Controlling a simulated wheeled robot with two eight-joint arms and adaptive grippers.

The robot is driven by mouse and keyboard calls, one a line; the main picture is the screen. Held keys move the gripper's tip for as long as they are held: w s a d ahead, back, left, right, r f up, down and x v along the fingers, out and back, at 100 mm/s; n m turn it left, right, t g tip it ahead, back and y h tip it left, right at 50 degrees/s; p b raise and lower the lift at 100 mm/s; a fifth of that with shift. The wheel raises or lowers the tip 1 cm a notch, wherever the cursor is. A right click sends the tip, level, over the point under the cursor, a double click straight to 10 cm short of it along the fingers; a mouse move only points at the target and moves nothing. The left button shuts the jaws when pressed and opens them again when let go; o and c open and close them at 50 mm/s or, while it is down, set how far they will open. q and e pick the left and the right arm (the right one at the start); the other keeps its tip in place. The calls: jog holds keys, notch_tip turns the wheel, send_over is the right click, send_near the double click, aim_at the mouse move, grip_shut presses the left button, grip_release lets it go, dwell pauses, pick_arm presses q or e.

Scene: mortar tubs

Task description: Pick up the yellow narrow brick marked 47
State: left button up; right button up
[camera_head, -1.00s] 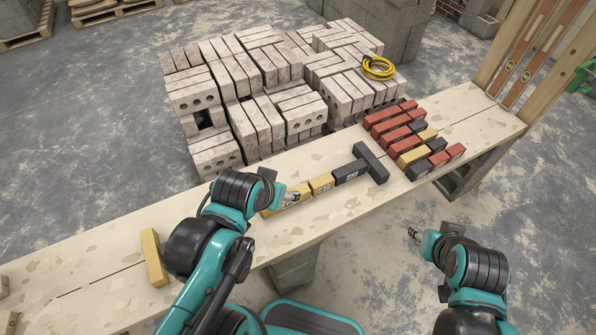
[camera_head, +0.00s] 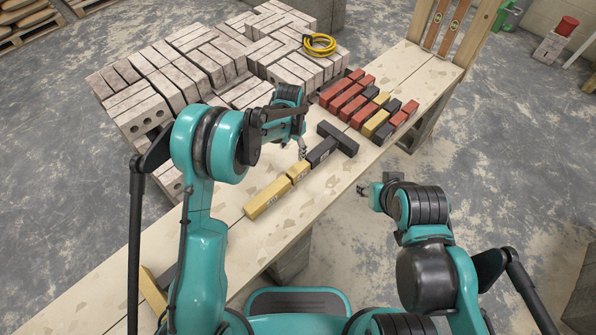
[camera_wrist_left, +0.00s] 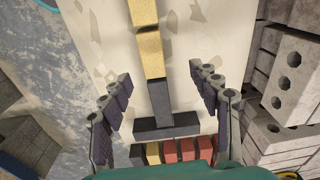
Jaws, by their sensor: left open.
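Several yellow bricks are in view, but their marks are too small to read, so I cannot tell which is 47. A long yellow brick (camera_head: 267,198) and a short yellow brick (camera_head: 298,171) lie end to end on the plank bench, in line with a black brick (camera_head: 322,151). Another yellow brick (camera_head: 153,291) lies at the lower left, partly hidden by my arm. My left gripper (camera_head: 303,153) is open above the row; in the left wrist view the black brick (camera_wrist_left: 155,98) lies between its fingers. My right gripper (camera_head: 363,190) is off the bench's front edge, its jaws unclear.
A black crosswise brick (camera_head: 338,137) ends the row. A group of red, black and yellow bricks (camera_head: 352,108) lies farther along the bench (camera_head: 205,240). Stacked grey bricks (camera_head: 150,75) with a yellow coil (camera_head: 319,44) stand behind it.

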pick_arm(q)
send_over(298, 168)
jog(key=shift+m+g, duration=0.3)
jog(key=shift+m, duration=0.1)
notch_tip(298, 168, down, 7)
jog(key=shift+w+a+f+b, duration=0.1)
jog(key=shift+w+b, duration=0.05)
jog(key=shift+b, duration=0.2)
notch_tip(298, 168, down, 6)
jog(key=shift+r+b, duration=0.2)
jog(key=shift+b, duration=1.05)
jog(key=shift+r, duration=0.1)
grip_shut()
